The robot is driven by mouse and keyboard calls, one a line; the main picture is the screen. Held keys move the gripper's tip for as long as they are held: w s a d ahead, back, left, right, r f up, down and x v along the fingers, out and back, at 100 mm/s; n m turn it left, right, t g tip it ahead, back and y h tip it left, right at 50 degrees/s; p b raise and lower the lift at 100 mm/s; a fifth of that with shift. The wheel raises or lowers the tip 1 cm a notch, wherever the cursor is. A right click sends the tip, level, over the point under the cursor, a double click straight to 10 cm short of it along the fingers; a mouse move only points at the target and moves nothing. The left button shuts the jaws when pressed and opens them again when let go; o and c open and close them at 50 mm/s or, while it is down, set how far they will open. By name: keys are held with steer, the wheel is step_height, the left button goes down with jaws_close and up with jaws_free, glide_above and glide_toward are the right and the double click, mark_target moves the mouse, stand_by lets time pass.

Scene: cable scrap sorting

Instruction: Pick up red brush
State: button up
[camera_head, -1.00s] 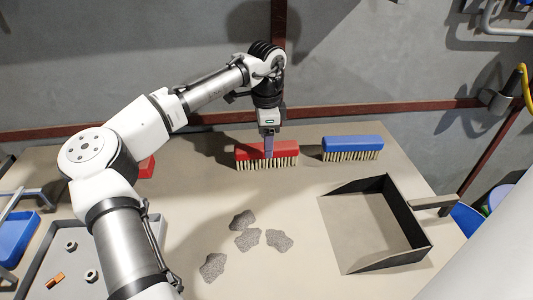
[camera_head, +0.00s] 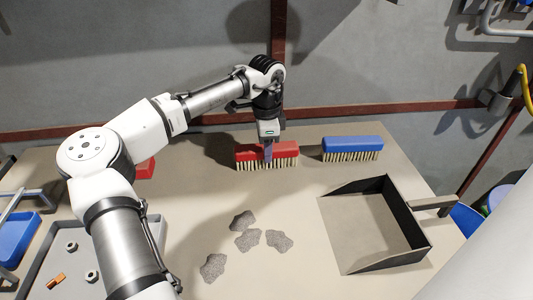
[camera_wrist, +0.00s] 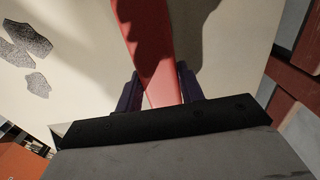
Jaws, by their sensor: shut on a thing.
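The red brush (camera_head: 285,151) has a red back and pale bristles pointing down, and it stands at the back of the table. My gripper (camera_head: 268,153) points down over the middle of the brush and is shut on its red back. In the wrist view the red brush (camera_wrist: 156,50) runs up between the two dark fingers of my gripper (camera_wrist: 161,92). The bristles appear to be at the tabletop; I cannot tell whether they touch it.
A blue brush (camera_head: 352,146) stands to the right. A dustpan (camera_head: 422,247) lies at the front right. Several grey scraps (camera_head: 248,239) lie mid-table. A grey tray (camera_head: 35,275) with nuts is at the front left. A wall (camera_head: 350,60) rises behind the table.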

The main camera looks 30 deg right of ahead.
steer(key=shift+r, duration=0.1)
step_height(320, 180, up, 10)
steer(key=shift+f, duration=0.1)
stand_by(0.3)
steer(key=o, duration=0.4)
steer(key=shift+c, duration=1.3)
